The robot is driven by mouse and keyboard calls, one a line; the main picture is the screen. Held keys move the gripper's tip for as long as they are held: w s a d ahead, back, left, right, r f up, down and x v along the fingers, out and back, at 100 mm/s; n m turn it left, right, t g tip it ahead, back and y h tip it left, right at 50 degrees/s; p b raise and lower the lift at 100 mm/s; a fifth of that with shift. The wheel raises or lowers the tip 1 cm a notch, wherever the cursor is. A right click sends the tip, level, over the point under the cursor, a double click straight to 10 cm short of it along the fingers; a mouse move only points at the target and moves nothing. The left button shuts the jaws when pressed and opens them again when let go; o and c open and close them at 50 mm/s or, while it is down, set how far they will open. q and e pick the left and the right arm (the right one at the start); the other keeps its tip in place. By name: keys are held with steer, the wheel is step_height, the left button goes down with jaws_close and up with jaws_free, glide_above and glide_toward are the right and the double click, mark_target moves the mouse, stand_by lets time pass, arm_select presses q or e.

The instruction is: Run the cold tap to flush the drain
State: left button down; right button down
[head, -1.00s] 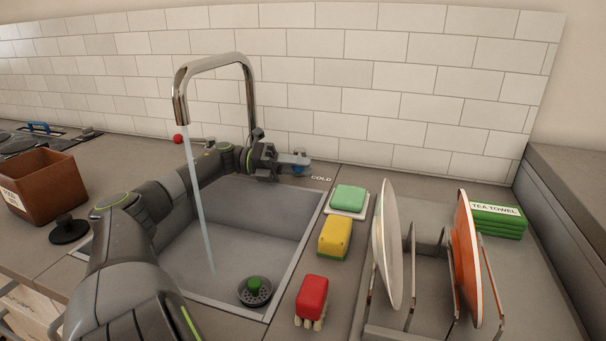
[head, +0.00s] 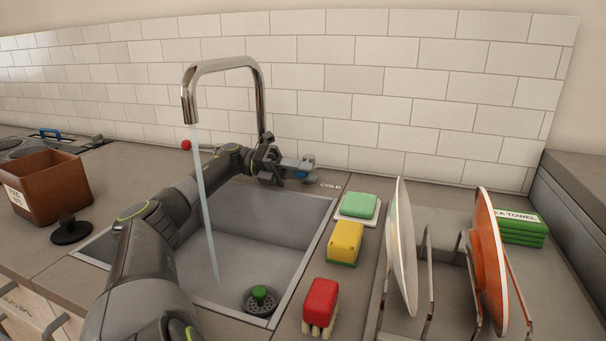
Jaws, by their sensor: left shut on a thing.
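The chrome tap (head: 225,64) arches over the grey sink (head: 262,222), and a stream of water (head: 205,205) runs from its spout into the basin. The cold handle (head: 303,174), with a blue mark, is at the right behind the sink, by the word COLD. My left gripper (head: 290,170) is shut on the cold handle; the fingertips are small and partly hidden. The drain strainer (head: 259,300) with a green knob sits at the sink's front right. The red hot knob (head: 186,145) is left of the tap. My right gripper is out of view.
Right of the sink are a green soap on a dish (head: 358,206), a yellow sponge (head: 345,243) and a red brush (head: 320,304). A rack holds a white plate (head: 402,245) and an orange plate (head: 489,260). A brown bin (head: 48,190) and black plug (head: 71,231) stand left.

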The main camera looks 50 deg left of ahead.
arm_select(q)
steer(key=shift+a+r, duration=0.1)
steer(key=shift+r, duration=0.15)
steer(key=c, duration=1.3)
jaws_free()
steer(key=shift+w, duration=0.1)
steer(key=shift+c, duration=0.2)
steer(key=shift+o, duration=1.3)
steer(key=shift+f, duration=0.15)
